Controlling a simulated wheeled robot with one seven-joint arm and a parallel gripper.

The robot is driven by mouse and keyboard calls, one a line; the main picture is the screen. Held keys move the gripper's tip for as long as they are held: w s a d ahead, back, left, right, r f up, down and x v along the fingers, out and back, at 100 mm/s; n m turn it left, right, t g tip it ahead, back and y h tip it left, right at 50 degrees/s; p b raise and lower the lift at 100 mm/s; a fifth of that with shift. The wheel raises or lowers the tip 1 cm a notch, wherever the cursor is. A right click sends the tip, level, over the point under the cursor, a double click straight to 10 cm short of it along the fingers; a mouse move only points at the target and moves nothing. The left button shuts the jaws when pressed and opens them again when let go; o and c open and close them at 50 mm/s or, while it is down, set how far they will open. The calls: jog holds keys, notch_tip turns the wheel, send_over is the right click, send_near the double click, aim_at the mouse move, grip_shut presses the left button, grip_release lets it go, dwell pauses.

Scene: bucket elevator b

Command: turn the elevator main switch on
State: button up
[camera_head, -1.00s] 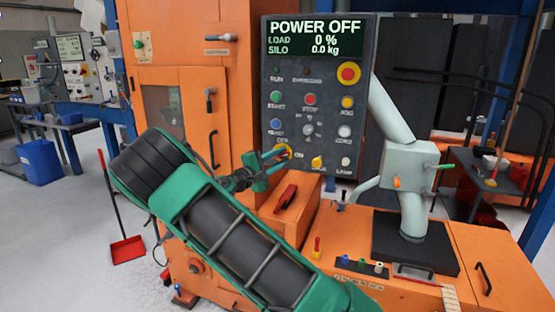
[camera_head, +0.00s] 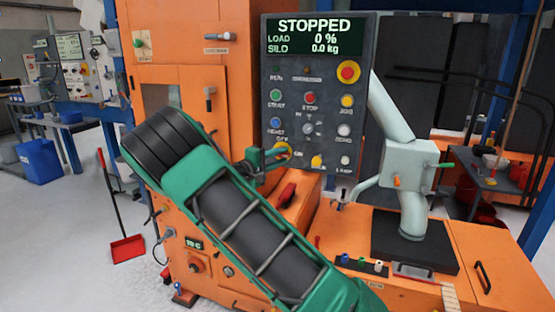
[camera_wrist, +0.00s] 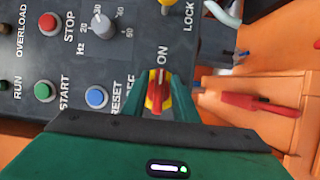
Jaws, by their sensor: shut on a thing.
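The main switch, a red handle on a yellow round base, is at the lower left of the dark control panel (camera_head: 330,100). In the head view its yellow edge (camera_head: 283,147) shows behind my gripper (camera_head: 268,160). In the wrist view the red handle (camera_wrist: 155,92) sits between the two green fingers of my gripper (camera_wrist: 158,96), which is shut on it. The handle points toward the ON label; the OFF label is partly hidden by a finger. The panel's screen (camera_head: 315,36) reads STOPPED, LOAD 0 %, SILO 0.0 kg.
Several coloured buttons and a grey Hz knob (camera_wrist: 103,25) are close to the fingers. A red-handled lever (camera_head: 287,194) lies on the orange housing below the panel. A pale pipe (camera_head: 408,165) stands to the right. A red dustpan (camera_head: 128,248) is on the floor at left.

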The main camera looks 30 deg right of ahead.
jog(key=shift+w+d+r, duration=0.15)
jog(key=shift+d+r, duration=0.05)
jog(key=shift+d, duration=0.1)
jog(key=o, duration=0.7)
jog(key=shift+a, duration=0.1)
jog(key=shift+a+f, duration=0.1)
jog(key=shift+a, duration=0.2)
jog(key=v, duration=1)
jog(key=shift+s+a, duration=0.2)
jog(key=shift+a, duration=0.1)
jog(key=shift+f, duration=0.1)
